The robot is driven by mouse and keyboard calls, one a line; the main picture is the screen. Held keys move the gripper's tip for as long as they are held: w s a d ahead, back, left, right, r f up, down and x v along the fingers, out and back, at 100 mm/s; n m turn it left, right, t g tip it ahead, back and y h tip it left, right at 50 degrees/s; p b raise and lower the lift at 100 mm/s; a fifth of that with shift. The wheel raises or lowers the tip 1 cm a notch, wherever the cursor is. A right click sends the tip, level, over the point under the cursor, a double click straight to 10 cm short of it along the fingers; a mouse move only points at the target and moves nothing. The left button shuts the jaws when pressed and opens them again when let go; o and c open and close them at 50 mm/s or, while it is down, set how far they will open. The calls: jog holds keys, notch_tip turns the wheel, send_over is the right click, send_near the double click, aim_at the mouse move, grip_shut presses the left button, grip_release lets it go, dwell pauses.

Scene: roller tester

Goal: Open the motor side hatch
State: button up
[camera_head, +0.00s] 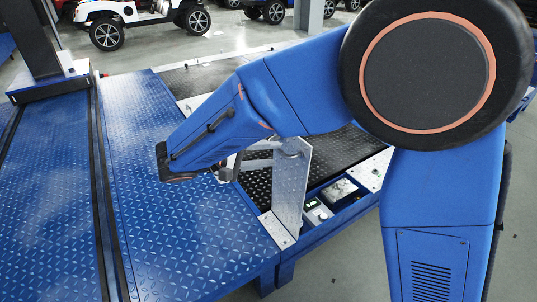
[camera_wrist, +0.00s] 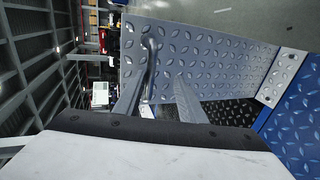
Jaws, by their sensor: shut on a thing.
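The motor side hatch (camera_head: 293,188) is a grey diamond-plate panel standing raised on its edge, roughly upright, in the head view. It fills the upper right of the wrist view (camera_wrist: 215,65). Its bent metal handle (camera_wrist: 150,68) shows between my fingers in the wrist view. My gripper (camera_wrist: 157,92) is shut on this handle. In the head view my gripper (camera_head: 228,172) is left of the panel, partly hidden by my blue wrist, and the grasp itself is too small to make out.
An open bay beside the hatch shows a small device with a green display (camera_head: 316,211). Black tread plate (camera_head: 340,150) lies behind the hatch. Blue diamond-plate decking (camera_head: 160,200) spreads to the left, with a dark post (camera_head: 30,40) beyond.

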jog(key=v, duration=1.7)
jog(key=shift+a, duration=0.1)
